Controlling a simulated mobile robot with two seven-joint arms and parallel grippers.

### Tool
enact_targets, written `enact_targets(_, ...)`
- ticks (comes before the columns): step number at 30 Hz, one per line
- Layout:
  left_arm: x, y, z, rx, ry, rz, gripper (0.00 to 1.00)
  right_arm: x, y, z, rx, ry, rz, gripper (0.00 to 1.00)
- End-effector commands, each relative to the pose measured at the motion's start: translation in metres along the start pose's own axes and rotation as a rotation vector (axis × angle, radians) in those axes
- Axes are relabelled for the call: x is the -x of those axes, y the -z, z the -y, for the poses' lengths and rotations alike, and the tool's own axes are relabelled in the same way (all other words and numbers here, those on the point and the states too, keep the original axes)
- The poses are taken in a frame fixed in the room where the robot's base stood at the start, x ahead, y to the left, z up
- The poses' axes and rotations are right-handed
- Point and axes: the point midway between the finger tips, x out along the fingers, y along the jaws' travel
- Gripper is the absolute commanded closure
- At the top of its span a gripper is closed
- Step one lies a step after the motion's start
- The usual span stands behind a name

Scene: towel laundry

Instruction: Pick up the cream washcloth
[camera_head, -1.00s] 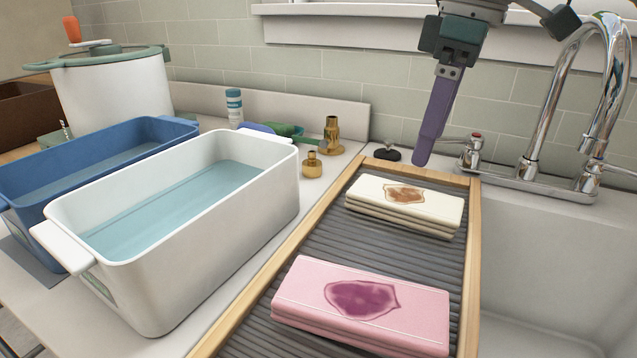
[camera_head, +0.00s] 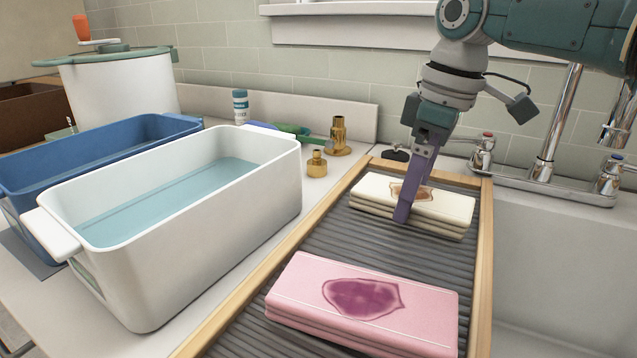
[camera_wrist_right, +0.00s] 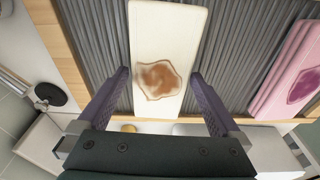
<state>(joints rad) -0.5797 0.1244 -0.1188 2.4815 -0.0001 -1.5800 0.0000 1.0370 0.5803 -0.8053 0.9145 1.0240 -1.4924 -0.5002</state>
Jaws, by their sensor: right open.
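The cream washcloth (camera_head: 440,206) lies folded, with a brown stain on top, at the far end of the ribbed board. In the right wrist view the cream washcloth (camera_wrist_right: 165,45) lies between the two fingers. My right gripper (camera_head: 402,217) is low at the cloth, one purple finger in front of its near left side. In the right wrist view my right gripper (camera_wrist_right: 163,78) is open, with a finger apart on either side of the cloth. In the head view the other finger is hidden. My left gripper is not in view.
A pink stained cloth (camera_head: 362,300) lies nearer on the wood-framed ribbed board (camera_head: 330,234). A white basin (camera_head: 200,245) and a blue basin (camera_head: 25,180), both with water, stand left. Brass fittings (camera_head: 338,136) and a faucet (camera_head: 545,165) stand behind. The sink (camera_head: 560,270) is right.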

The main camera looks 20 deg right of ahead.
Motion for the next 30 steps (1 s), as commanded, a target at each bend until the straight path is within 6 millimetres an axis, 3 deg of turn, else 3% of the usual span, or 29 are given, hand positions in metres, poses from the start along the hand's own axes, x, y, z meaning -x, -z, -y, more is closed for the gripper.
enact_targets(4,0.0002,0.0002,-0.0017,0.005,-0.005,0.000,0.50,0.0004,0.0000,0.0000,0.000,0.000,0.000,0.01)
enact_targets(21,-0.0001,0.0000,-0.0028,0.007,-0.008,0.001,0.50,0.0008,0.0000,-0.0001,0.000,0.000,0.000,0.65)
enact_targets(30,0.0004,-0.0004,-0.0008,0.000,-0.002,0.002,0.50,0.0035,0.0007,-0.0002,0.000,-0.001,-0.001,0.66)
